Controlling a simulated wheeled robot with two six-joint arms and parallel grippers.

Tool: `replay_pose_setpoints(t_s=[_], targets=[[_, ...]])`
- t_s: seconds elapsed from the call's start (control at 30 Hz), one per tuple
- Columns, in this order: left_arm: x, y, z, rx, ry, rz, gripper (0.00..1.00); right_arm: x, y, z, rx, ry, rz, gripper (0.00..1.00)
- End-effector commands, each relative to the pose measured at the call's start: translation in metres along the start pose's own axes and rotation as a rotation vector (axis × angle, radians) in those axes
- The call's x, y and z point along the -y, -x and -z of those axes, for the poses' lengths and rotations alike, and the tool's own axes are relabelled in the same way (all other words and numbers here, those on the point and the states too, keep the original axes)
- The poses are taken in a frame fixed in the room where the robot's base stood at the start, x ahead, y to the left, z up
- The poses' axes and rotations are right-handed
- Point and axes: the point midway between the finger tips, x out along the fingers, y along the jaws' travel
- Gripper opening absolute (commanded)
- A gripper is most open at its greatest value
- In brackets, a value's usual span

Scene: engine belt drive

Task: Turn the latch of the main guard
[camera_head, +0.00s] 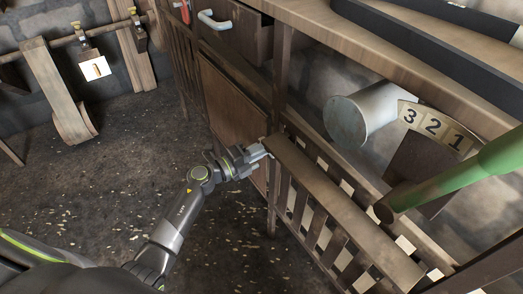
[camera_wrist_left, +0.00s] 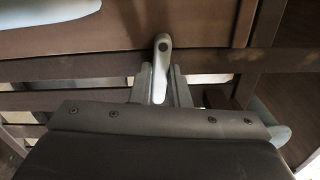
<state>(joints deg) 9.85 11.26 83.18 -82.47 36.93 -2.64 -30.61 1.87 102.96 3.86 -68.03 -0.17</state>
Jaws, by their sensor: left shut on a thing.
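The latch (camera_wrist_left: 162,55) is a pale grey, rounded tab with a dark pivot near its top, in the middle of the left wrist view. It hangs roughly upright against a dark wooden rail. My left gripper (camera_wrist_left: 160,82) is shut on its lower part, one finger on each side. In the head view my left gripper (camera_head: 259,153) reaches the left end of the brown slatted guard (camera_head: 345,207); the latch is too small to make out there. My right gripper is not in view.
A green bar (camera_head: 475,169) slants in from the right above the guard. Behind it are a grey cylinder (camera_head: 370,108) and a dial plate (camera_head: 435,127) marked 3, 2, 1. A wooden cabinet door (camera_head: 232,112) stands left of the guard. The floor around my left arm is clear.

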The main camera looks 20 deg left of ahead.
Motion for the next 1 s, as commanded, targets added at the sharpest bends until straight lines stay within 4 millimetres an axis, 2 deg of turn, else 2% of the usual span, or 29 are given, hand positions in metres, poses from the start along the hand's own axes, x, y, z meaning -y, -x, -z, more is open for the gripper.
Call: replay_pose_setpoints(t_s=[0.13, 0.2, 0.4, 1.0], targets=[[-0.002, 0.0, 0.0, 0.0, -0.116, -0.001, 0.0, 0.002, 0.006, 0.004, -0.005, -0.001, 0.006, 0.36], [-0.002, 0.0, 0.0, 0.0, -0.18, 0.0, 0.0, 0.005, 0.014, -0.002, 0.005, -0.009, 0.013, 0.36], [-0.003, 0.001, 0.0, -0.001, -0.371, -0.001, 0.0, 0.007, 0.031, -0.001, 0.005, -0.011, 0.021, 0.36], [-0.004, 0.001, 0.0, -0.001, -0.942, -0.001, 0.0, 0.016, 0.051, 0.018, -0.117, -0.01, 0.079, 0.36]])
